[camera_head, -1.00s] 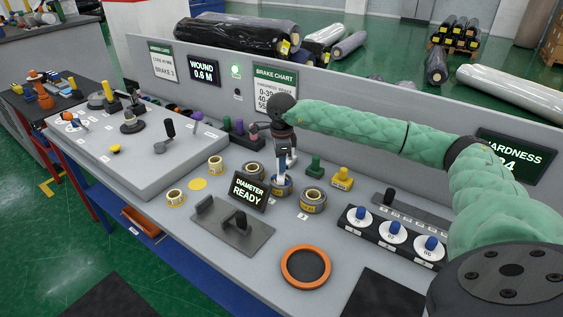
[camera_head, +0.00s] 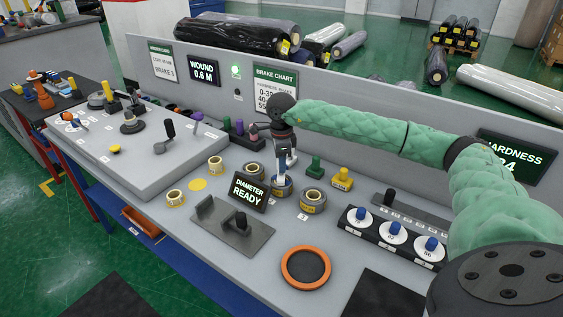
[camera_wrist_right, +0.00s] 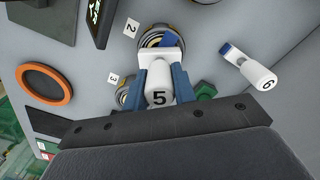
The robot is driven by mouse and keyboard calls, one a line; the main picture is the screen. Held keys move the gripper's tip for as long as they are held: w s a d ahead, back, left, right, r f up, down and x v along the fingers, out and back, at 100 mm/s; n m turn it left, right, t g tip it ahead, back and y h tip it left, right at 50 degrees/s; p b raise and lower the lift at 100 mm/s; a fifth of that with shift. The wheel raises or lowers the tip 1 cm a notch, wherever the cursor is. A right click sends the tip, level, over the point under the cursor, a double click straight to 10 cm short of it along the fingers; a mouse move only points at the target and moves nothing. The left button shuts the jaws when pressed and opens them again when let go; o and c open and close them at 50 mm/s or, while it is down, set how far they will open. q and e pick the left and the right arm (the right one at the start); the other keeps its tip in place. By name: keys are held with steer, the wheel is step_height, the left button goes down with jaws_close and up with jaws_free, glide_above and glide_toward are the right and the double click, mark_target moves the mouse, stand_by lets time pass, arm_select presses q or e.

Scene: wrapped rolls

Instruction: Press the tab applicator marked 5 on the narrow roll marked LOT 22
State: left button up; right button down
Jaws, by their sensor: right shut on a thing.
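My right gripper (camera_wrist_right: 159,90) is shut on the white tab applicator marked 5 (camera_wrist_right: 158,98), with a blue finger on each side. In the head view my right gripper (camera_head: 282,158) points down over a small roll (camera_head: 281,190) in the middle of the bench. The wrist view shows the applicator's broad white end overlapping this roll (camera_wrist_right: 160,37), beside the tag 2. I cannot tell whether it touches the roll. The marking LOT 22 is not legible on any roll. Another applicator, marked 6 (camera_wrist_right: 263,80), lies to the right in the wrist view. My left gripper is not in view.
A second roll (camera_head: 313,203) stands close on the right by tag 3, and others (camera_head: 216,166) are to the left. An orange-rimmed disc (camera_head: 284,276) lies nearer.

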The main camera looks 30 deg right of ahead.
steer(key=shift+r+p, duration=0.95)
steer(key=shift+r, duration=2.9)
